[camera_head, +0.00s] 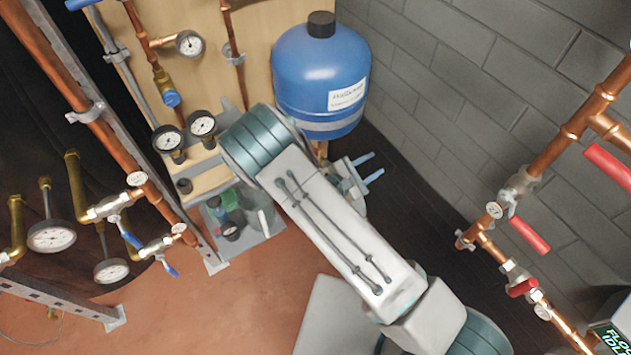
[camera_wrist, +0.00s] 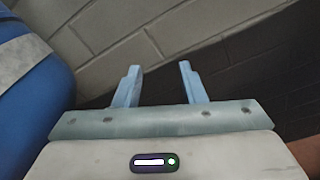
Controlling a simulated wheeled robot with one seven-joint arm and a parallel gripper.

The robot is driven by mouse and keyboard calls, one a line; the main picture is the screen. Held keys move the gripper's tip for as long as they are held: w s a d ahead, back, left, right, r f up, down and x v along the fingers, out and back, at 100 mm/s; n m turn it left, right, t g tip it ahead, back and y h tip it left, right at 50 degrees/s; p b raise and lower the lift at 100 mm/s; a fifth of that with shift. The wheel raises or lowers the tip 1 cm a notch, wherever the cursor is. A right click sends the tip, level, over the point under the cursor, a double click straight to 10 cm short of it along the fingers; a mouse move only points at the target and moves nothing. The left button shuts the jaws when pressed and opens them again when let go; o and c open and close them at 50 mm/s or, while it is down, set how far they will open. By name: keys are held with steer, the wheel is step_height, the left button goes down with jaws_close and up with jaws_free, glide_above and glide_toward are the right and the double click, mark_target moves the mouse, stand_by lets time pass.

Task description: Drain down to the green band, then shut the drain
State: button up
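My gripper (camera_head: 373,166) is open and empty, beside and below the blue expansion vessel (camera_head: 318,70). In the wrist view the two pale blue fingers of my gripper (camera_wrist: 158,72) stand apart with nothing between them, and the vessel (camera_wrist: 35,100) fills the left edge. A round gauge (camera_head: 189,43) sits on copper pipe at the upper left, near a brass fitting with a blue cap (camera_head: 171,98). Two black-rimmed gauges (camera_head: 202,124) (camera_head: 169,138) stand left of my arm. No green band is legible on any gauge, and I cannot tell which valve is the drain.
Blue-handled valves (camera_head: 130,238) (camera_head: 170,268) are on pipes at the left. Red-handled valves (camera_head: 530,236) (camera_head: 522,288) are on pipes at the right. A grey block wall (camera_head: 450,80) is behind my gripper. Small bottles stand on a low grey shelf (camera_head: 258,240). Reddish floor is open below.

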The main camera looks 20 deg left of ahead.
steer(key=s+a+f+n+t+y+b, duration=0.2)
steer(key=s+a+f+n+y+b, duration=0.1)
steer(key=a+f+n+y, duration=0.65)
steer(key=s+a+f+n+t+y+b, duration=0.2)
steer(key=a+f+n+y, duration=0.35)
steer(key=f, duration=0.75)
steer(key=b+x, duration=0.3)
steer(key=x, duration=0.9)
steer(key=shift+w+f+n+b, duration=0.2)
steer(key=shift+w+n+b, duration=0.1)
steer(key=shift+w, duration=0.1)
steer(key=shift+d, duration=0.1)
jaws_close()
